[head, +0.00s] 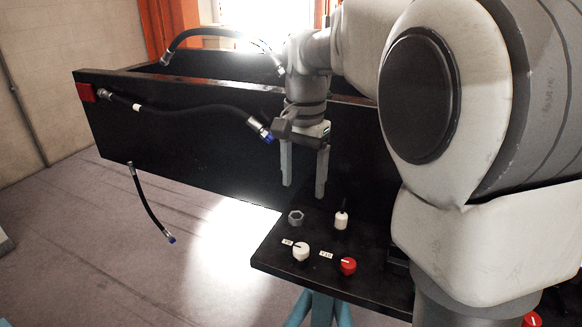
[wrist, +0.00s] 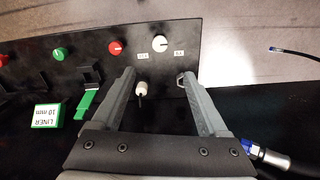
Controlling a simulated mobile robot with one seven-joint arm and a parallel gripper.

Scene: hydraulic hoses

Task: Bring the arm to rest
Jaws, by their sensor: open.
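My gripper (head: 304,178) hangs from my arm in the head view, pointing down above the black panel (head: 270,262). Its two fingers are spread apart with nothing between them. In the wrist view the gripper (wrist: 164,98) is also open, its fingers reaching over the panel. In the wrist view the fitting (wrist: 141,88) shows between the fingers, and the nut (wrist: 181,80) shows close to the right finger. The fingers appear apart from both.
A black hose with a blue end (head: 190,113) runs along the dark wall, its tip close to my gripper. Another hose (head: 150,203) hangs lower left. White (head: 301,252) and red (head: 348,266) knobs stand on the panel. A green-and-white liner box (wrist: 46,116) lies left in the wrist view.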

